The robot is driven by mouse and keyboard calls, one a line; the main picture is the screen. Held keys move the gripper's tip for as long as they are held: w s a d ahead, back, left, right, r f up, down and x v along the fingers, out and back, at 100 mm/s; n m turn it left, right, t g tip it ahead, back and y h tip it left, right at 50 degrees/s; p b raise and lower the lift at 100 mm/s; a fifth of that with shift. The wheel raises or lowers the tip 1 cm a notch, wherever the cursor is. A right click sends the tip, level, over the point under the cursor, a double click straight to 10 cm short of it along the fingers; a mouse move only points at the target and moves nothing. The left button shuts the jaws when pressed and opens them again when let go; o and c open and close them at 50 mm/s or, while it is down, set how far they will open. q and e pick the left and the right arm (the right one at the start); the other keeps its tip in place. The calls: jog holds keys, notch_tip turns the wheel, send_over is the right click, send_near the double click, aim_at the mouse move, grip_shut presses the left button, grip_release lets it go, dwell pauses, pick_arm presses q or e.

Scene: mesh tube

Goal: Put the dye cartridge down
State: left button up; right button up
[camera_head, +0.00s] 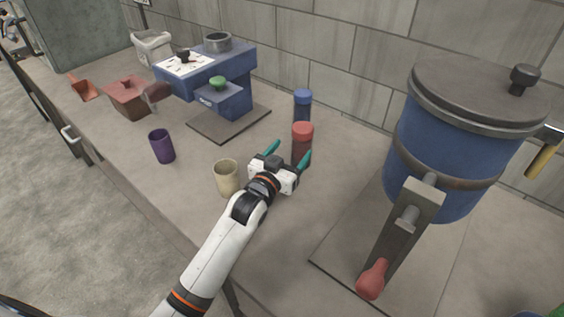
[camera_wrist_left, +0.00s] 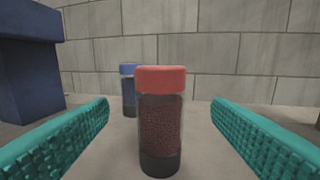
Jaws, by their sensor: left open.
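The dye cartridge with a red cap (camera_head: 302,140) stands upright on the bench in the head view. In the left wrist view the red-capped cartridge (camera_wrist_left: 160,120) stands between the two teal fingers, with a gap on each side. A blue-capped cartridge (camera_head: 302,104) stands behind it; it also shows in the left wrist view (camera_wrist_left: 129,90), partly hidden by the red one. My left gripper (camera_head: 288,156) is open, its fingers pointing at the red-capped cartridge without visible contact. My right gripper is not in view.
A cream cup (camera_head: 227,177) stands close left of my left gripper, and a purple cup (camera_head: 162,146) farther left. A blue machine (camera_head: 232,98) stands behind them. A large blue drum (camera_head: 440,150) with a red-handled lever stands at right.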

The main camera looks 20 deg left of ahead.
pick_arm(q)
jog(key=shift+s+a, duration=0.25)
jog(key=shift+s, duration=0.9)
jog(key=shift+s+a, duration=0.2)
jog(key=shift+s, duration=0.9)
